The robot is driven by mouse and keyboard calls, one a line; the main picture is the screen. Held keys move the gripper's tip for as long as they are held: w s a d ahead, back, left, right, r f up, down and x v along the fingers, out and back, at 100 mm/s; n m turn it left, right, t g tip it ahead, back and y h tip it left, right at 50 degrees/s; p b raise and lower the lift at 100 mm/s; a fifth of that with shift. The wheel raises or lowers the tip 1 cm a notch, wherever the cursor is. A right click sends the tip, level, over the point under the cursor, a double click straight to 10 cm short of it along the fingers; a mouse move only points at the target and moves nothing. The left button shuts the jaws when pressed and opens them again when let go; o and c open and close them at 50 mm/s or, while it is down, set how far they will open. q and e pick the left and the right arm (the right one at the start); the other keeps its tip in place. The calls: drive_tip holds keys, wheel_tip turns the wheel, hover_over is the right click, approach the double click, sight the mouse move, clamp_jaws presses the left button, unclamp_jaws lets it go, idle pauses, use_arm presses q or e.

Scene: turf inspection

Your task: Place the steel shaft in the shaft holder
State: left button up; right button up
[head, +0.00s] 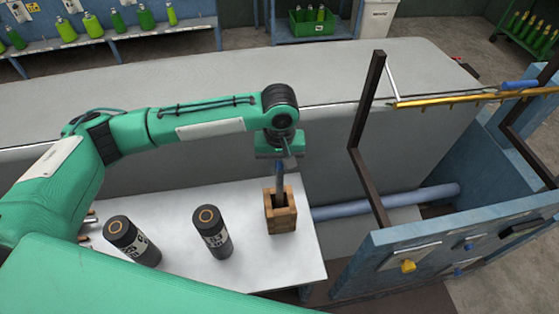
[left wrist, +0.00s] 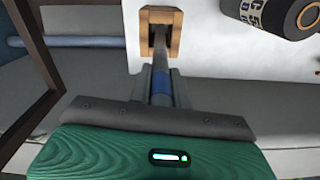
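The steel shaft (head: 279,182) is a grey rod with a blue band. It stands nearly upright, with its lower end inside the open top of the wooden shaft holder (head: 281,218) on the white table. My left gripper (head: 285,163) is above the holder, pointing down, shut on the shaft. In the left wrist view the shaft (left wrist: 161,62) runs from between the fingers (left wrist: 161,88) into the holder (left wrist: 174,43). The shaft's lower tip is hidden inside the holder, so its depth cannot be told. My right gripper is not in view.
Two black cylinders, one nearer (head: 132,242) and one beside the holder (head: 212,234), stand on the white table (head: 180,272). A blue frame (head: 445,235) with dark posts is at the right. A grey wall-like block (head: 230,80) lies behind the table.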

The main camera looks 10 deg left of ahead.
use_arm(q)
drive_tip(key=o, duration=0.4)
drive_tip(key=shift+o, duration=0.2)
drive_tip(key=shift+r, duration=0.25)
wheel_tip(320, 180, up, 11)
drive_tip(key=b, duration=0.3)
drive_tip(key=shift+f+b, duration=0.15)
drive_tip(key=shift+b, duration=0.25)
drive_tip(key=shift+r, duration=0.6)
